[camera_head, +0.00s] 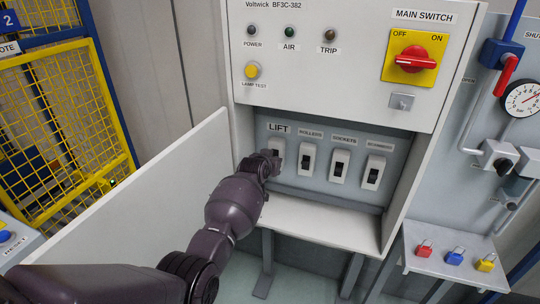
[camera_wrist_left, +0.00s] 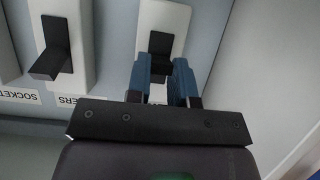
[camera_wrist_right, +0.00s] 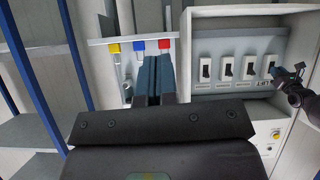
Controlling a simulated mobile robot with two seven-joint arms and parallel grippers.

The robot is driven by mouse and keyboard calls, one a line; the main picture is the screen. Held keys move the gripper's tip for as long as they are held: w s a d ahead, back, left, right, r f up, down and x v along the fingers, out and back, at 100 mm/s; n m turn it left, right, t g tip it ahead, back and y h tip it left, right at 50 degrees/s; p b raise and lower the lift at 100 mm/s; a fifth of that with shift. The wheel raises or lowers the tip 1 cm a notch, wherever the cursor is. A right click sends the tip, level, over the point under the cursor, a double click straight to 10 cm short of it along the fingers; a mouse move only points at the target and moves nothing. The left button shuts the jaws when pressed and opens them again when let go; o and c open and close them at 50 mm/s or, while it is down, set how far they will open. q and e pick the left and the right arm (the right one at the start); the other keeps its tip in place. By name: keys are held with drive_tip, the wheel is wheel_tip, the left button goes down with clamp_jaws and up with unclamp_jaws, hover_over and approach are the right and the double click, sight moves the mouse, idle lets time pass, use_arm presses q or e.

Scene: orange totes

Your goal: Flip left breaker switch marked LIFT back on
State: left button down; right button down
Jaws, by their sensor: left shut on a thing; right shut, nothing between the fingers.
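The LIFT breaker (camera_head: 277,147) is the leftmost switch in the recess of the grey panel, under its LIFT label (camera_head: 279,129). My left gripper (camera_head: 271,160) covers its lower part in the head view. In the left wrist view, turned over, the blue fingers of my left gripper (camera_wrist_left: 163,78) are shut on the black lever (camera_wrist_left: 160,43) of this white breaker. The lever's exact tilt is hard to tell. The right wrist view also shows the LIFT breaker (camera_wrist_right: 269,66) with my left gripper at it. My right gripper (camera_wrist_right: 154,66) is shut and empty, away from the breakers.
ROLLERS (camera_head: 308,158), SOCKETS (camera_head: 340,165) and a fourth breaker (camera_head: 373,172) stand to the right of LIFT. An open white door (camera_head: 140,205) flanks the recess at left. A red main switch (camera_head: 415,60) is above. Padlocks lie on a shelf (camera_head: 445,258) at right.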

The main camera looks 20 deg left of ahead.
use_arm(q)
drive_tip(key=g+p, duration=0.1)
drive_tip(key=r+g+p, duration=0.1)
drive_tip(key=g, duration=0.1)
drive_tip(key=g+p, duration=0.1)
drive_tip(key=shift+w+r+g+p, duration=0.3)
drive_tip(key=shift+w+r+g, duration=0.05)
drive_tip(key=shift+r+g, duration=0.05)
drive_tip(key=shift+w+r+g, duration=0.1)
drive_tip(key=shift+r+g, duration=0.05)
drive_tip(key=shift+g, duration=0.35)
use_arm(e)
drive_tip(key=shift+s+d+r, duration=0.1)
drive_tip(key=shift+s+r, duration=0.2)
drive_tip(key=shift+r, duration=0.35)
drive_tip(key=shift+s+d+r, duration=0.1)
drive_tip(key=shift+s+r, duration=0.15)
drive_tip(key=shift+r, duration=0.35)
drive_tip(key=shift+w+a+r, duration=0.1)
drive_tip(key=shift+r, duration=0.05)
use_arm(q)
drive_tip(key=c, duration=1)
unclamp_jaws()
drive_tip(key=shift+r, duration=0.1)
